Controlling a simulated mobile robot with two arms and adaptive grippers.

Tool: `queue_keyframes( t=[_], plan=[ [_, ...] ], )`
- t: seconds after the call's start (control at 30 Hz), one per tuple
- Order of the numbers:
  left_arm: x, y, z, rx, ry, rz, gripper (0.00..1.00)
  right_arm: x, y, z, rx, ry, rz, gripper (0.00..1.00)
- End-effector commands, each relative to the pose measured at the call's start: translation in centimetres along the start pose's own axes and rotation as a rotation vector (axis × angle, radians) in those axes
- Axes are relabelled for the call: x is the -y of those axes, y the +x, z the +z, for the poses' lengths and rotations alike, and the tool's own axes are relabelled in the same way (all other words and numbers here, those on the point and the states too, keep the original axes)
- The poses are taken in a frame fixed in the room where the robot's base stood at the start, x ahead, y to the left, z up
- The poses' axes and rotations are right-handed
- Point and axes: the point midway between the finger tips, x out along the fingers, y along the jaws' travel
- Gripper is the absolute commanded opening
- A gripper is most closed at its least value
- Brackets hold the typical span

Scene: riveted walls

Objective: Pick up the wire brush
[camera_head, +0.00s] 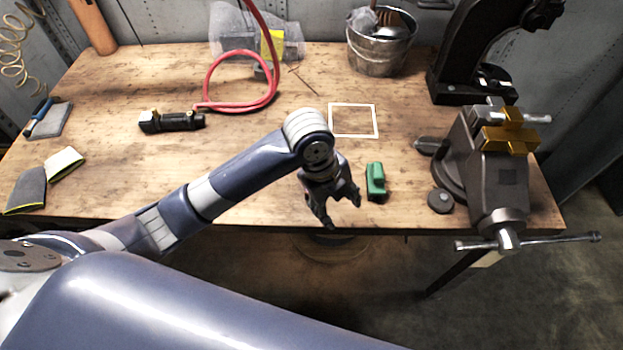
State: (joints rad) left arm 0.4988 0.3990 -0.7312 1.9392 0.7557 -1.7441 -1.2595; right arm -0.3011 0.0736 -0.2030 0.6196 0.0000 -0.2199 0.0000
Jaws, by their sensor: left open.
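A small green block-like object with a raised grip (376,181) lies near the table's front edge; it may be the wire brush, but its underside and any bristles are hidden. My left gripper (342,214) is open and empty, pointing down by the front edge of the table, just left of the green object and apart from it. My right gripper is not in view.
The wooden workbench (270,190) has a white square outline (354,121) behind the green object. A bench vise (490,170) stands at right, with a round dark piece (440,200) beside it. A red hose (240,108), black tool (172,121) and metal bucket (378,52) lie farther back.

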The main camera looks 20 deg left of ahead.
Motion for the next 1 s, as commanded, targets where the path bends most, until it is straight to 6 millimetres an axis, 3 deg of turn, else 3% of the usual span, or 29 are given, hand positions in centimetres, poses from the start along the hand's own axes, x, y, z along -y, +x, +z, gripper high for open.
queue_keyframes(
  t=[0.1,0.3,0.53,0.63,1.0],
  plan=[
    [1.6,-2.0,2.8,0.042,0.225,0.069,0.52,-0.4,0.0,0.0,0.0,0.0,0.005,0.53],
    [3.0,-5.7,6.9,0.067,0.508,0.183,0.52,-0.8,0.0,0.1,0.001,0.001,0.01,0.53],
    [3.5,-8.5,9.5,0.066,0.656,0.252,0.52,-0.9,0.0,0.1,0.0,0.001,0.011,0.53],
    [3.4,-8.2,9.9,0.062,0.674,0.261,0.52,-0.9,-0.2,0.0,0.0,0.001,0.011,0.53],
    [2.4,-3.6,10.6,0.062,0.677,0.26,0.52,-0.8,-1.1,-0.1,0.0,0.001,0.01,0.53]
  ],
)
